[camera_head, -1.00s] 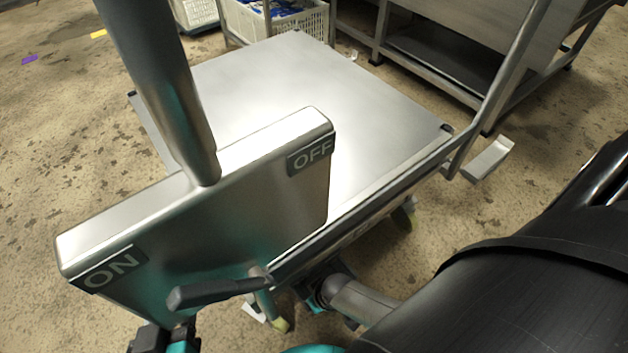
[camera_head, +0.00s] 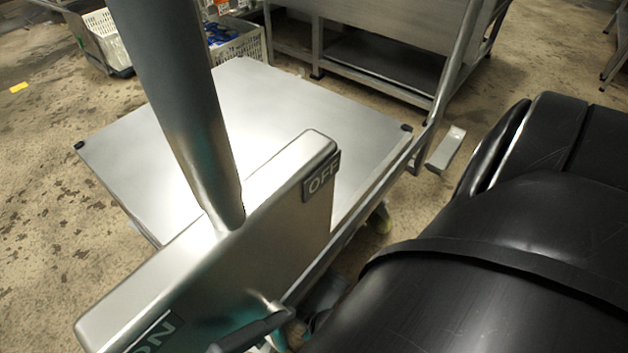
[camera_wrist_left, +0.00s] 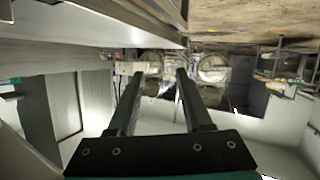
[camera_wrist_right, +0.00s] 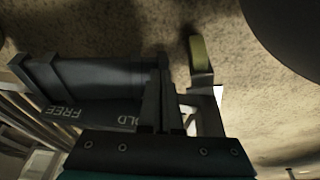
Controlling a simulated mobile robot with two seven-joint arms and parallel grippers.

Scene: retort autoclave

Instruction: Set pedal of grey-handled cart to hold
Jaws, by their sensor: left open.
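The cart has a flat steel deck (camera_head: 270,105), a grey post (camera_head: 180,100) and a steel box (camera_head: 250,245) marked ON and OFF. A dark lever (camera_head: 250,330) shows at the box's lower edge. In the right wrist view, a dark pedal unit (camera_wrist_right: 95,75) bears the words FREE and HOLD, the latter partly hidden. My right gripper (camera_wrist_right: 160,75) has its fingers together beside the HOLD end; whether they touch it I cannot tell. My left gripper (camera_wrist_left: 160,75) is open and empty in the left wrist view.
A caster with a yellow-green wheel (camera_wrist_right: 198,52) is close to my right fingers. A steel bench (camera_head: 380,60) and a white crate (camera_head: 240,45) stand behind the cart. The floor at the left is open.

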